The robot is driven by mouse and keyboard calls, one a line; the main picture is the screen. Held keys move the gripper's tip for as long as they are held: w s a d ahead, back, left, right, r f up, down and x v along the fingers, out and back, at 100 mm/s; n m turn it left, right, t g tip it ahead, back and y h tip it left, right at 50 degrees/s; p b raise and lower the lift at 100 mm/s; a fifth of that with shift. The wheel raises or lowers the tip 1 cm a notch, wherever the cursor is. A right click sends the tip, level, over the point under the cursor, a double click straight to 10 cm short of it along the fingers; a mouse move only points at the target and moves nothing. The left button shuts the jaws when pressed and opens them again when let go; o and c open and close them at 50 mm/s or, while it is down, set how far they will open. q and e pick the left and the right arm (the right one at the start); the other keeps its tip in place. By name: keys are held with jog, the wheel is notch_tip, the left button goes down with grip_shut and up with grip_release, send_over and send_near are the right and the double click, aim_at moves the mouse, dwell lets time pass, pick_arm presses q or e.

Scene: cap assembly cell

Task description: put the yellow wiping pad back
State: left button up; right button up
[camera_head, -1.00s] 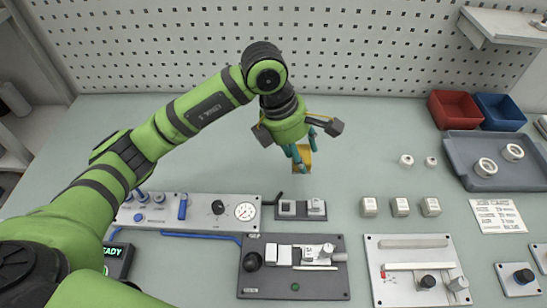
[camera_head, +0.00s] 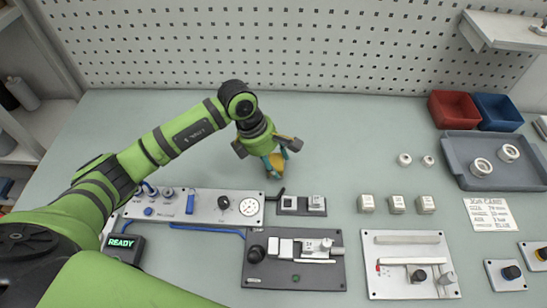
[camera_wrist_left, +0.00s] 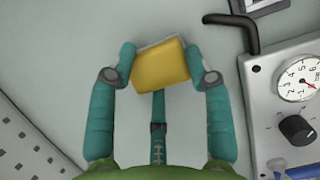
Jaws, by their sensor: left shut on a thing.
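The yellow wiping pad (camera_wrist_left: 162,68) is a small block with a pale grey layer along its far side. In the left wrist view it sits between the two teal fingers of my left gripper (camera_wrist_left: 162,72), which is shut on it. In the head view the pad (camera_head: 280,163) shows partly behind the fingers of the left gripper (camera_head: 274,167), low over the bench behind the two-block dark holder. I cannot tell whether the pad touches the bench. My right gripper is not in view.
The grey panel with a gauge (camera_head: 249,206) and the dark holder (camera_head: 301,206) lie just in front of the gripper. A black bent handle (camera_wrist_left: 240,22) is close to the pad. The bench (camera_head: 345,150) to the right is clear up to some white rings.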

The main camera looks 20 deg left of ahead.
pick_arm(q)
jog(key=shift+f, duration=0.1)
jog(key=o, duration=1.1)
jog(key=shift+b+v, duration=1.8)
jog(key=shift+v, duration=4.3)
